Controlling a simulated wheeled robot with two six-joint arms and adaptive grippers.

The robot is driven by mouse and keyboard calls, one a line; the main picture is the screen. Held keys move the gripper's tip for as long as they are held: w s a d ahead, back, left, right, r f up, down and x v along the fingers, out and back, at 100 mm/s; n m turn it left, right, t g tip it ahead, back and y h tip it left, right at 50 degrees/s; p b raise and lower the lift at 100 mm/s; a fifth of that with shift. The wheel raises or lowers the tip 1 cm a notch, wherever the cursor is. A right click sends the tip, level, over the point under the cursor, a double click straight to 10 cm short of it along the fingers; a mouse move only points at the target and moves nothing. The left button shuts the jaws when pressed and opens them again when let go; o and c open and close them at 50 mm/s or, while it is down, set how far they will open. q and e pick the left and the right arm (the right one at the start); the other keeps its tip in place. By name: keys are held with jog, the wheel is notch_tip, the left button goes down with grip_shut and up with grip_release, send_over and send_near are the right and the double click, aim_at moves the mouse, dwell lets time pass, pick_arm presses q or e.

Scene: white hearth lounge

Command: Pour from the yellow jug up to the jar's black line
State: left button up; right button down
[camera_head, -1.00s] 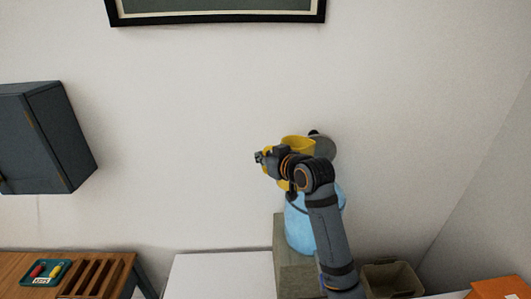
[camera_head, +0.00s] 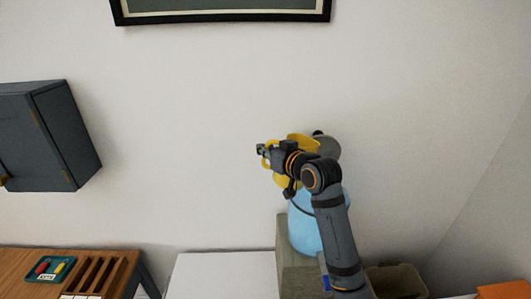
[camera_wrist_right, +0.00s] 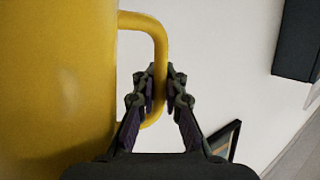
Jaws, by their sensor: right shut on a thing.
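The yellow jug (camera_head: 303,138) is held high against the wall, above the light-blue jar (camera_head: 302,232), and looks tilted. My right gripper (camera_head: 268,155) is shut on the jug's handle. In the right wrist view, the jug's wall (camera_wrist_right: 55,80) fills the left side and the gripper fingers (camera_wrist_right: 160,88) close around the handle. My right arm covers the jar's right side. A dark curved line shows on the jar's upper part. The jar's mouth, any stream and the liquid level cannot be made out. My left gripper is out of view.
The jar stands on a grey-green block (camera_head: 290,275) beside a white surface (camera_head: 220,275). A beige bin (camera_head: 400,280) is at right. A grey round thing (camera_head: 328,148) shows behind the jug. A wooden table (camera_head: 20,262) with a teal tray is at left.

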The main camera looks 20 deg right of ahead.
aim_at(269, 141)
jog(key=shift+r, duration=0.4)
jog(key=shift+a+r+m+t+y+b, duration=0.1)
jog(key=shift+r+m+t+y+b, duration=0.35)
jog(key=shift+m+b, duration=0.15)
jog(key=shift+r+m+t+b, duration=0.45)
jog(key=shift+r+m+b, duration=0.25)
jog(key=shift+b, duration=0.35)
jog(key=shift+s+d+r+m+t+y+b, duration=0.1)
jog(key=shift+d+r+m+t+y+b, duration=0.2)
jog(key=shift+r+m+t+b, duration=0.35)
jog(key=shift+s+d+r+m+t+b, duration=0.1)
jog(key=shift+d+r+m+t+b, duration=0.05)
jog(key=shift+r+m+b, duration=0.25)
jog(key=shift+d+r+m+t+b, duration=0.15)
jog(key=shift+r+m+b, duration=0.15)
jog(key=shift+r, duration=0.2)
jog(key=shift+d+r, duration=0.15)
jog(key=shift+r, duration=0.2)
